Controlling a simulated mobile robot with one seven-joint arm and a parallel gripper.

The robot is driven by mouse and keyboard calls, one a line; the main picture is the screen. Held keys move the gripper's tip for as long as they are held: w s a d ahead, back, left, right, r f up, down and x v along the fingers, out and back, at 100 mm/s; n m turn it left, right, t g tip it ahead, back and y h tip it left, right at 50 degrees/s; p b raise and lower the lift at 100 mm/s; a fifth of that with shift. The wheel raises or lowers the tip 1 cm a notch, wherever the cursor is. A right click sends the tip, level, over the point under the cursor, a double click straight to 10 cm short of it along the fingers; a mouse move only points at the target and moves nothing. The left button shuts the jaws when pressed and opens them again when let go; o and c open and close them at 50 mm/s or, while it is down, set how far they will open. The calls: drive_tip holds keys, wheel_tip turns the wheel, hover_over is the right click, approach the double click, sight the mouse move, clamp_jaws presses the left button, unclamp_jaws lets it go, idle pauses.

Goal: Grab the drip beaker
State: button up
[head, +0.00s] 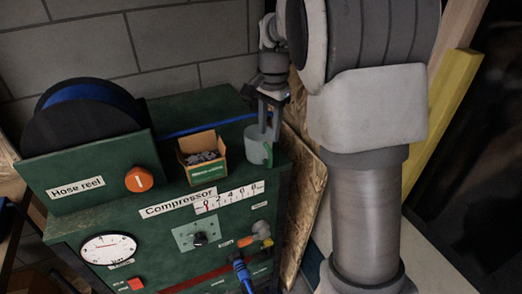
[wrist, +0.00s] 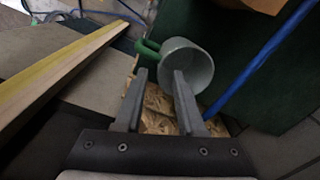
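The drip beaker (head: 256,146) is a pale grey cup with a green handle. It stands upright at the right end of the green compressor's top. In the wrist view the beaker (wrist: 199,66) lies just beyond my fingertips, its handle to the left. My gripper (head: 269,133) points down at the beaker from above. In the wrist view my gripper (wrist: 161,73) is open with nothing held. The right finger overlaps the beaker's mouth and the handle side shows between the tips; I cannot tell whether a finger touches it or is inside it. My fingers hide part of the beaker.
A small cardboard box (head: 203,155) of grey parts stands just left of the beaker. A blue hose (head: 205,126) runs behind it. A hose reel (head: 85,115) takes up the compressor's left. Chipboard (head: 303,180) and a yellow-edged beam (head: 443,110) stand at the right.

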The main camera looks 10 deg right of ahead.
sight(268, 147)
wheel_tip(268, 147, down, 7)
drive_tip(key=shift+w+a+r, duration=0.1)
drive_tip(key=shift+w+r, duration=0.05)
idle(0.4)
clamp_jaws()
idle(1.2)
